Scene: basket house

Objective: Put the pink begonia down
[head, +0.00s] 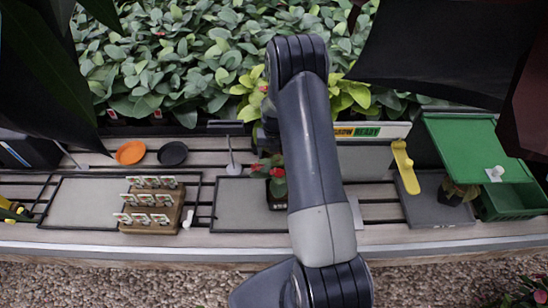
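A small plant with reddish-pink flowers and green leaves (277,181), which looks like the pink begonia, is in a dark square pot. It appears upright at the right end of a grey tray (240,205) on the slatted bench. My arm covers its right side. I cannot tell whether the pot rests on the tray or is held just above it. A dark part of my arm's end shows left of the arm link, above the plant. My gripper's fingers are hidden behind the arm, so their state and any contact with the pot do not show.
A wooden rack of white labels (152,207) stands left on the bench. Behind it are an orange saucer (130,152) and a black saucer (173,153). Right are a yellow tool (404,167), a small potted plant (455,192) and a green crate (515,202). Dense foliage fills the back.

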